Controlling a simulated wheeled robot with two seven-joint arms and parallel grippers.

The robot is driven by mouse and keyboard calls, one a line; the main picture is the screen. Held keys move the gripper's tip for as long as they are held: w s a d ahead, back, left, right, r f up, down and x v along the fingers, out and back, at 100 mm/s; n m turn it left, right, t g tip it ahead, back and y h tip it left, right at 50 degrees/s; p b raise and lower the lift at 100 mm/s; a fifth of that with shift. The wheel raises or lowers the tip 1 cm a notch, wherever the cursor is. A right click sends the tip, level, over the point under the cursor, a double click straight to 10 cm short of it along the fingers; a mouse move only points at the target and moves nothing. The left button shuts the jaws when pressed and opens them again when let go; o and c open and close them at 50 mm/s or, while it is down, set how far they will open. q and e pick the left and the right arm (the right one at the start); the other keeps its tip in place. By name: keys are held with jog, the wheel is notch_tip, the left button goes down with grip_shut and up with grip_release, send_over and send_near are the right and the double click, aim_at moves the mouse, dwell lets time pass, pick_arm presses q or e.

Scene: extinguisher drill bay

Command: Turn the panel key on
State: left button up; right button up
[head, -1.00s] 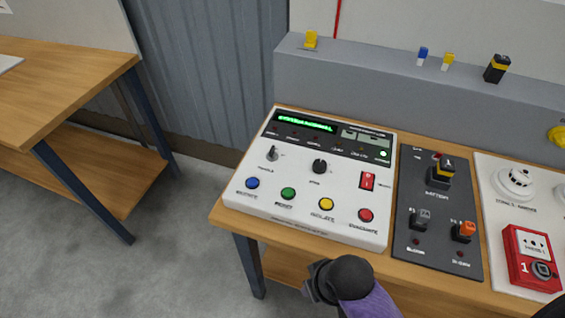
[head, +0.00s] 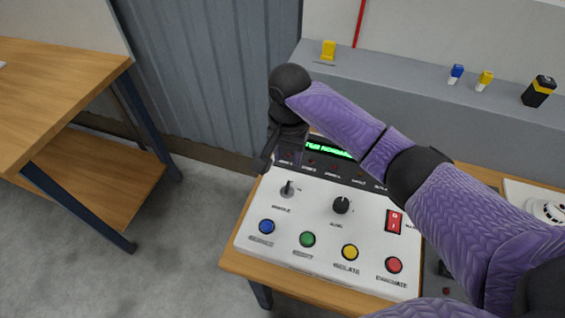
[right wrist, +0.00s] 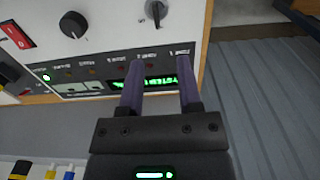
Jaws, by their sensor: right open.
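The white control panel (head: 325,258) lies on the wooden bench. The key also shows at the top edge of the right wrist view (right wrist: 157,12). My right gripper (head: 281,163) is above the panel's far left part, just beyond the key. Its two purple fingers (right wrist: 160,72) are apart and empty, and the key lies beyond their tips. My left gripper is not in view.
A black knob (head: 341,205), a red rocker switch (head: 394,222) and several coloured buttons share the panel. A lit green display (head: 330,148) is partly hidden by my arm. Another wooden table (head: 60,95) stands left.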

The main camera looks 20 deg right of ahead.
aim_at(288, 183)
jog(key=f, duration=0.2)
jog(key=s+f+b, duration=0.1)
jog(key=f, duration=0.1)
jog(key=shift+f, duration=0.4)
notch_tip(288, 183, down, 3)
jog(key=shift+w+f+b, duration=0.1)
jog(key=shift+w+b, duration=0.05)
jog(key=shift+b, duration=0.55)
jog(key=shift+f, duration=0.2)
jog(key=c, duration=0.4)
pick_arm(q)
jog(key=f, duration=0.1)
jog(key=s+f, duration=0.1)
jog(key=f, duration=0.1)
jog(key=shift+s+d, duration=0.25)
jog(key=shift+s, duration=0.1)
pick_arm(e)
grip_shut()
